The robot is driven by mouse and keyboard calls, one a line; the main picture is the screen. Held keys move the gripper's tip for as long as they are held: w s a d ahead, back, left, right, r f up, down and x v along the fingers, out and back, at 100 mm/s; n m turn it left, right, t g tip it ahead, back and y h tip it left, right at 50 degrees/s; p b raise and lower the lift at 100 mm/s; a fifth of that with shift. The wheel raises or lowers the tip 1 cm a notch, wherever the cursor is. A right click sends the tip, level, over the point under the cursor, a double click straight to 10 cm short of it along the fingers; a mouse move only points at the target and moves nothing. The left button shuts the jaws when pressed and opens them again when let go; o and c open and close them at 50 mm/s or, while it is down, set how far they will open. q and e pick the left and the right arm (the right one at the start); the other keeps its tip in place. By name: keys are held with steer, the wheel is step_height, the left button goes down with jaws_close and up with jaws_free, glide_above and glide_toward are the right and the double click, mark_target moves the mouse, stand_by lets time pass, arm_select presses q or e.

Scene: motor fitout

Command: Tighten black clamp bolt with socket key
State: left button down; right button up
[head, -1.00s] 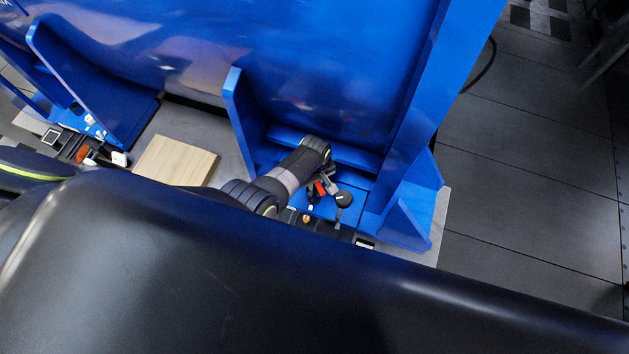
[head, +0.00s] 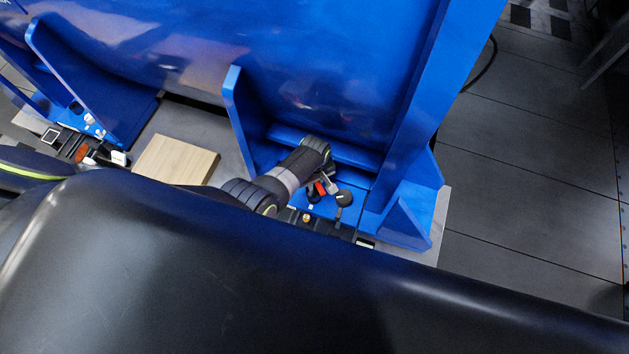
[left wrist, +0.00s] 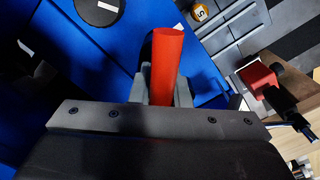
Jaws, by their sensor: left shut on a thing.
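A red-handled tool, which looks like the socket key (left wrist: 166,62), stands between the fingers of my left gripper (left wrist: 163,92) in the left wrist view. My left gripper (head: 324,183) is shut on it, low over the blue foot plate (head: 325,206) of the large machine. In the head view only a small bit of red (head: 320,188) shows at the fingers. The tool's lower end and the black clamp bolt are hidden, so I cannot tell whether they touch. My right gripper is in neither view.
A black disc (head: 344,198) with a pale mark lies beside the gripper. The blue machine (head: 320,90) and its upright ribs (head: 240,115) stand close around my arm. A wooden board (head: 176,160) lies to the left. A red-and-black fixture (left wrist: 260,78) shows in the left wrist view.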

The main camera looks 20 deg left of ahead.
arm_select(q)
steer(key=shift+f+b, duration=1.05)
steer(key=shift+f, duration=0.15)
stand_by(0.4)
steer(key=shift+m, duration=1.4)
steer(key=shift+m+p, duration=0.35)
steer(key=shift+m, duration=1.05)
